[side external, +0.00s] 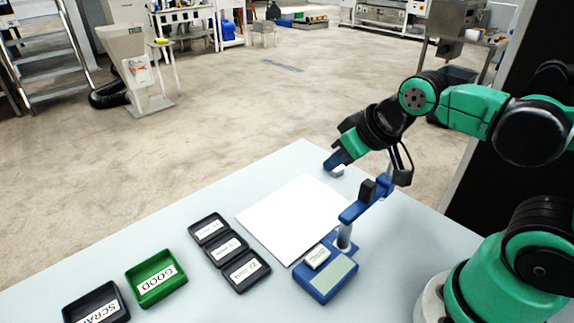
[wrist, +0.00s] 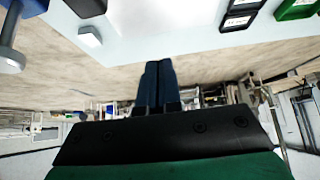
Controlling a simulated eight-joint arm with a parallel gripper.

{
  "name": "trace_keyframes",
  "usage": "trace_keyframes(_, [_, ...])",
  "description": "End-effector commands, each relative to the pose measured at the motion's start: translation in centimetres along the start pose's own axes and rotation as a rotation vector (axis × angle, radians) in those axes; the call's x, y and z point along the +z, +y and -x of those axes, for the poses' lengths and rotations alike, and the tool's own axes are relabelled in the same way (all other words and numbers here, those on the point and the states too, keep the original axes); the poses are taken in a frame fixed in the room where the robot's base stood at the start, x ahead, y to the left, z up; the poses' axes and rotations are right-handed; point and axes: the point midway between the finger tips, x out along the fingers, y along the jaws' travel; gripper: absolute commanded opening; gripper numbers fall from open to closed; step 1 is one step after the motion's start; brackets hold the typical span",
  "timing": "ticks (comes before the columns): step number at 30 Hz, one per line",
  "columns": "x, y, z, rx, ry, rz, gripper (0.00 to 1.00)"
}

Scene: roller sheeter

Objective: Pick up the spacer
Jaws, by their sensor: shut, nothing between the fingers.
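A small pale block, which looks like the spacer (side external: 339,171), lies on the table near its far edge. A small pale piece, apparently the same spacer (wrist: 89,37), shows in the wrist view at the upper left, to the left of my fingers. My gripper (side external: 330,165) has dark blue fingers and is tilted down toward the far edge, close to the spacer in the side view. In the wrist view my gripper (wrist: 154,66) has its fingers together with nothing between them. Part of the spacer is hidden by the fingers in the side view.
A blue stand (side external: 327,283) with a post and blue arm is in front of my gripper. A white sheet (side external: 295,218) lies left of it. Black trays (side external: 229,250), a green GOOD tray (side external: 156,275) and a black SCRAP tray (side external: 97,304) stand at left.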

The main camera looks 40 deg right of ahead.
Motion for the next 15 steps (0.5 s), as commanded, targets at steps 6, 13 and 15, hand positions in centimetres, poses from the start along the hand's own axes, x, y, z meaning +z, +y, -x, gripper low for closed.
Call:
trace_keyframes(6, [0.00, 0.00, 0.00, 0.000, 0.000, 0.000, 0.00])
trace_keyframes(13, [0.00, 0.00, 0.00, 0.000, 0.000, 0.000, 0.51])
trace_keyframes(15, [0.00, 0.00, 0.00, 0.000, 0.000, 0.000, 0.71])
